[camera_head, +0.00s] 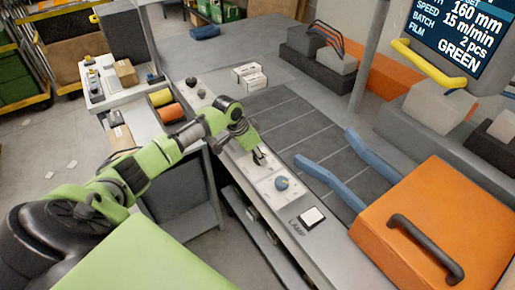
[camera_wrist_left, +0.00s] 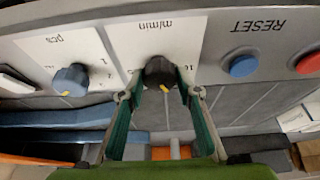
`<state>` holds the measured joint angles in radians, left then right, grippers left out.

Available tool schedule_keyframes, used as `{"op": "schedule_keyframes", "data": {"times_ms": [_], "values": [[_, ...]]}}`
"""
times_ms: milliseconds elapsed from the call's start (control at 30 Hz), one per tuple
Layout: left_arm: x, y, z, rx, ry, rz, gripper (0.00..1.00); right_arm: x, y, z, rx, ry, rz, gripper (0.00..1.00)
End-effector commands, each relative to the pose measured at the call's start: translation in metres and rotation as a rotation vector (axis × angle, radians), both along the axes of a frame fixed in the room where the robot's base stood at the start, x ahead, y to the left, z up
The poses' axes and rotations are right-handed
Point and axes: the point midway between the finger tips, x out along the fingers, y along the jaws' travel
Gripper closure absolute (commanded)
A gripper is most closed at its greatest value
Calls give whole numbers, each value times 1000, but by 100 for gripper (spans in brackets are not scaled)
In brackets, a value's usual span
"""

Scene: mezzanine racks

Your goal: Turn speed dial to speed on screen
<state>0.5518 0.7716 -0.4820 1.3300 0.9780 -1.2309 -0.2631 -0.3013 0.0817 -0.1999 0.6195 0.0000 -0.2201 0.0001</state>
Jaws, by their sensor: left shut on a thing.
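The screen (camera_head: 455,38) at the top right reads speed 15 m/min, 160 mm, batch 2 pcs and film green. The speed dial (camera_wrist_left: 160,72) is a black knob with a yellow pointer, on a white plate marked m/min in the left wrist view. The pointer faces toward the bottom of that view; the scale is partly hidden, so its exact reading cannot be told. My left gripper (camera_wrist_left: 160,90) has its green fingers on both sides of the dial, shut on it. In the head view my left gripper (camera_head: 256,155) reaches down to the panel. My right gripper is not in view.
A blue pcs dial (camera_wrist_left: 70,80) sits beside the speed dial. A blue reset button (camera_wrist_left: 243,66) and a red button (camera_wrist_left: 308,63) are on the other side. A lamp switch (camera_head: 313,216), blue rails (camera_head: 330,180) and an orange cover (camera_head: 440,215) lie nearby.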

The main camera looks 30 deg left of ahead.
Motion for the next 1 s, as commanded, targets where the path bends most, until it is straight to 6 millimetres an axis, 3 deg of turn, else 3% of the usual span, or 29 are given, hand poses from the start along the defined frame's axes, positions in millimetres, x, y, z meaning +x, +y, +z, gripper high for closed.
{"op": "schedule_keyframes", "data": {"times_ms": [333, 367, 400, 433, 800, 1000], "values": [[1, 0, 0, -1, -4, 14, 90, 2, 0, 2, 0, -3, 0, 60], [1, 0, 0, -1, -4, 14, 66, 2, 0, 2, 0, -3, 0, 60], [1, 0, 0, -1, -4, 14, 56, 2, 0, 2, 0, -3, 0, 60], [1, 0, 0, -1, -4, 13, 52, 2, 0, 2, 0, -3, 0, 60], [0, 0, 3, 0, -3, 12, 52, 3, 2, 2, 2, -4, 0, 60], [-9, 5, 28, 2, -6, 11, 52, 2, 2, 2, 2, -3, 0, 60]]}}
